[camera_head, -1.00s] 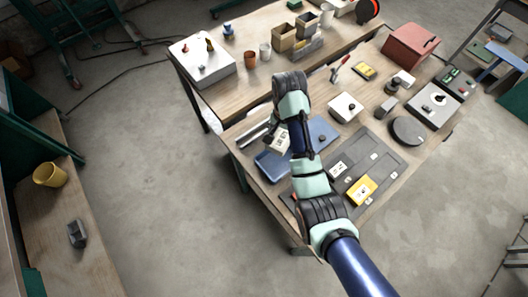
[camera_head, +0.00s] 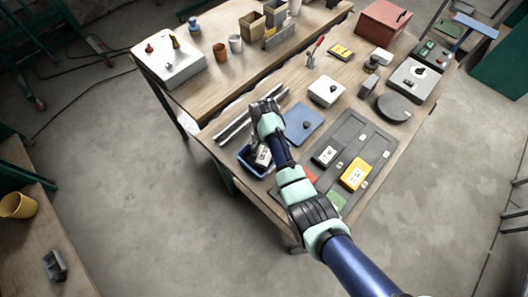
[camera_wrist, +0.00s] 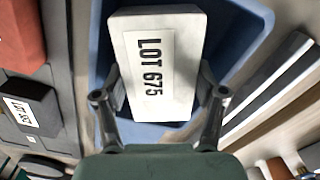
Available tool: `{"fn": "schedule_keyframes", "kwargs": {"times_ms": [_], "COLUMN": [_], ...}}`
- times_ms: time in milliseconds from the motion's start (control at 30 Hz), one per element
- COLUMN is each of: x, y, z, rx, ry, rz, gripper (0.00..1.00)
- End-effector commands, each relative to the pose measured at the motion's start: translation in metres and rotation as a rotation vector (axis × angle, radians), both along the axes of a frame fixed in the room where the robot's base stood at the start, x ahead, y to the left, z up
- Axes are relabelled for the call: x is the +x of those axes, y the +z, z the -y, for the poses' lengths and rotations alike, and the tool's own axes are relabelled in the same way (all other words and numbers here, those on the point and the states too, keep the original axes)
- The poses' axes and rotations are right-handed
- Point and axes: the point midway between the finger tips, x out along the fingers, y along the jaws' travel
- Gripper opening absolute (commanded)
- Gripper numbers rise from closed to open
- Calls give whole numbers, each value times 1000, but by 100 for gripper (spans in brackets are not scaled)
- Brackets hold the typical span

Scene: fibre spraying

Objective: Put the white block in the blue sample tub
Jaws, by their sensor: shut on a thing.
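The white block (camera_wrist: 182,80), labelled "LOT 675", is between the two fingers of my gripper (camera_wrist: 162,92) in the wrist view. My gripper (camera_head: 258,152) is shut on it. In the head view the white block (camera_head: 263,157) hangs tilted at the blue sample tub (camera_head: 243,164), near the table's left front edge. In the wrist view the tub (camera_wrist: 258,22) lies behind the block, its walls on both sides of it. I cannot tell whether the block touches the tub floor. My arm hides part of the tub in the head view.
Right of my arm, a grey mat (camera_head: 373,137) holds a dark labelled block (camera_head: 326,155) and a yellow block (camera_head: 355,174). A flat blue plate (camera_head: 306,121) lies behind the tub. Metal rails (camera_head: 235,127) lie left of my wrist. A white box (camera_head: 326,90) stands further back.

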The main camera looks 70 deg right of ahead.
Motion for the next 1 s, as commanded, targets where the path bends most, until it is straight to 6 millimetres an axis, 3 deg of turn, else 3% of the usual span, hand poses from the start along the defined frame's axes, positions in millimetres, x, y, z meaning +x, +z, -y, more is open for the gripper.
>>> {"fn": "schedule_keyframes", "kwargs": {"times_ms": [133, 500, 533, 567, 600, 867, 1000], "x": [0, 0, 0, 0, 0, 0, 0], "y": [-21, -25, -26, -26, -26, -25, -13], "z": [0, 0, 0, 0, 0, 0, 0], "rx": [0, -1, 1, 1, 1, 0, -1], "ry": [0, 0, 0, 0, 0, 0, 0], "rz": [0, 1, -1, 0, 0, 0, 1], "gripper": [9, 8, 72, 77, 81, 81, 81]}}
